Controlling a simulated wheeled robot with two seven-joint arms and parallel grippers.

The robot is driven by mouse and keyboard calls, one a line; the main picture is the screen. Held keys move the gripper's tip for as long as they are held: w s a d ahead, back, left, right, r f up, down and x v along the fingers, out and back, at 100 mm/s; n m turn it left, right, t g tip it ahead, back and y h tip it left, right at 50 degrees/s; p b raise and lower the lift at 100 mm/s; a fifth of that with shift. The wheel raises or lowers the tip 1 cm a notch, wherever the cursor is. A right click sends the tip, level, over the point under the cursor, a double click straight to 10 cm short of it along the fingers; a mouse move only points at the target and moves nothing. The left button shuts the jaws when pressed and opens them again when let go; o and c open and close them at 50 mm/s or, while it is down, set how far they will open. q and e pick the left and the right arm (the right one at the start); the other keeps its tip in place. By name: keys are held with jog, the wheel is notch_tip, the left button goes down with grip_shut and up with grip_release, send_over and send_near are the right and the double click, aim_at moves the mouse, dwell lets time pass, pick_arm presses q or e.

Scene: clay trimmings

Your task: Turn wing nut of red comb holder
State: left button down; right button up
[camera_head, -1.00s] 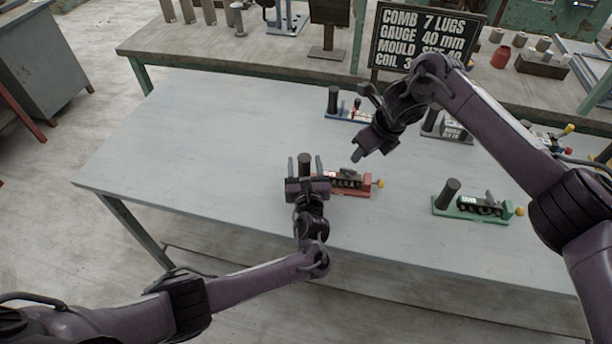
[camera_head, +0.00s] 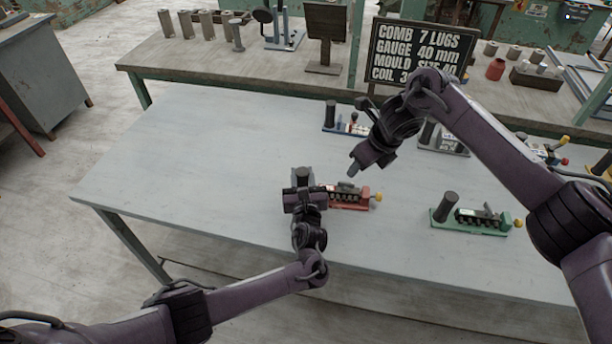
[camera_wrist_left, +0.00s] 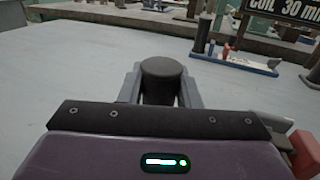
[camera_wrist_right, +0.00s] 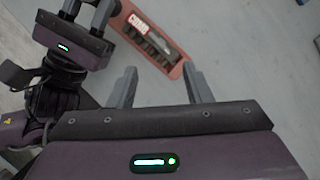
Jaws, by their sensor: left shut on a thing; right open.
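The red comb holder (camera_head: 362,203) lies on the grey table, with a dark toothed comb and a yellow wing nut (camera_head: 378,197) at its right end. My left gripper (camera_head: 302,178) is shut on the holder's dark upright post, which shows between its fingers in the left wrist view (camera_wrist_left: 162,80). My right gripper (camera_head: 354,172) is open and empty above the holder. In the right wrist view its fingers (camera_wrist_right: 160,88) are spread, with the red holder (camera_wrist_right: 178,70) beyond them. The wing nut is not clearly visible there.
A green comb holder (camera_head: 472,222) stands to the right. A blue holder (camera_head: 346,130) and a grey holder (camera_head: 443,142) stand farther back. A sign (camera_head: 420,48) stands at the rear bench. The table's left side (camera_head: 190,150) is clear.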

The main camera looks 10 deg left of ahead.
jog(key=shift+o, duration=1.2)
jog(key=shift+w+a, duration=0.1)
jog(key=shift+a, duration=0.3)
jog(key=shift+o, duration=0.7)
jog(key=a+m, duration=0.1)
jog(key=m, duration=0.1)
jog(key=w+a+m+t, duration=0.1)
jog(key=a+m, duration=0.1)
jog(key=a+m+t, duration=0.1)
jog(key=a+m, duration=0.1)
jog(key=shift+w+a+r+y, duration=0.25)
jog(key=shift+w+r+y, duration=0.05)
jog(key=shift+y, duration=0.1)
jog(key=w+a+r+m+t, duration=0.2)
jog(key=a+r+m+t, duration=0.15)
jog(key=m, duration=0.65)
jog(key=m+g+h, duration=0.4)
jog(key=m, duration=2.6)
send_near(346, 183)
jog(key=x, duration=0.8)
jog(key=shift+f, duration=0.25)
jog(key=c, duration=1)
